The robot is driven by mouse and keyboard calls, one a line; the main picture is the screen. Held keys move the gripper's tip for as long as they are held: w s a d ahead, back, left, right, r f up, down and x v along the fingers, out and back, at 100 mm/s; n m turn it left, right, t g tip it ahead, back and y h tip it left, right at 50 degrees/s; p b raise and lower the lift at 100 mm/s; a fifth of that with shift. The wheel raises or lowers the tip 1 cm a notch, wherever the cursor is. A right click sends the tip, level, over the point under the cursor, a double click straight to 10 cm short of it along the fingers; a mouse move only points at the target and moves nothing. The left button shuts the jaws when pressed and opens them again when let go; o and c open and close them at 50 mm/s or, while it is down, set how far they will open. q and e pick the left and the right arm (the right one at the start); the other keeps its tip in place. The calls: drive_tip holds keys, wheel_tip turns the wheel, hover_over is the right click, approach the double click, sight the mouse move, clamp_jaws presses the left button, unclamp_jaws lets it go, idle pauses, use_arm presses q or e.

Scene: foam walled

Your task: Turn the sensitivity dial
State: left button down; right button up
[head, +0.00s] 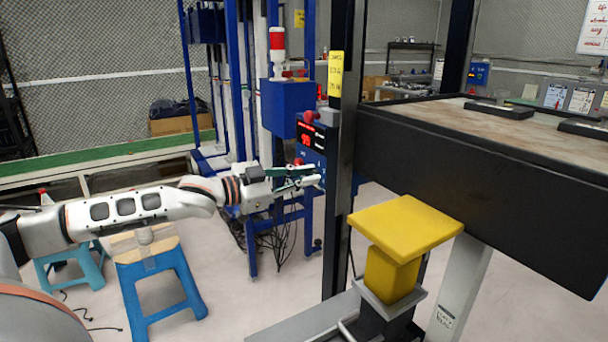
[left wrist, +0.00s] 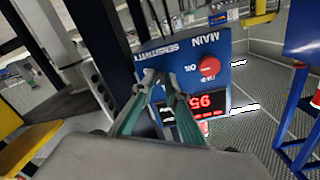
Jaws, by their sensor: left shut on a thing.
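The blue control panel (left wrist: 190,52) fills the middle of the left wrist view, upside down, with the labels SENSITIVITY and MAIN. My left gripper (left wrist: 159,80) has its green fingers shut at the panel beside the SENSITIVITY label. The sensitivity dial is mostly hidden between the fingertips. A red round button (left wrist: 208,66) sits beside it, under MAIN. A red-lit display (left wrist: 208,103) is on the same panel. In the head view the left gripper (head: 312,182) reaches the panel from the left, just below the display (head: 306,138). My right gripper is not in view.
A black post (head: 342,150) stands just right of the panel. A yellow block (head: 405,228) and a large dark-sided table (head: 470,160) are further right. Blue frame posts (head: 240,80) stand behind the arm. Blue stools (head: 160,285) stand on the floor at left.

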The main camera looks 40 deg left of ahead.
use_arm(q)
drive_tip(key=shift+f+m, duration=0.1)
drive_tip(key=shift+m, duration=0.3)
drive_tip(key=c, duration=2)
unclamp_jaws()
drive_tip(key=shift+w, duration=0.1)
drive_tip(key=shift+a, duration=0.1)
drive_tip(key=shift+v, duration=3.7)
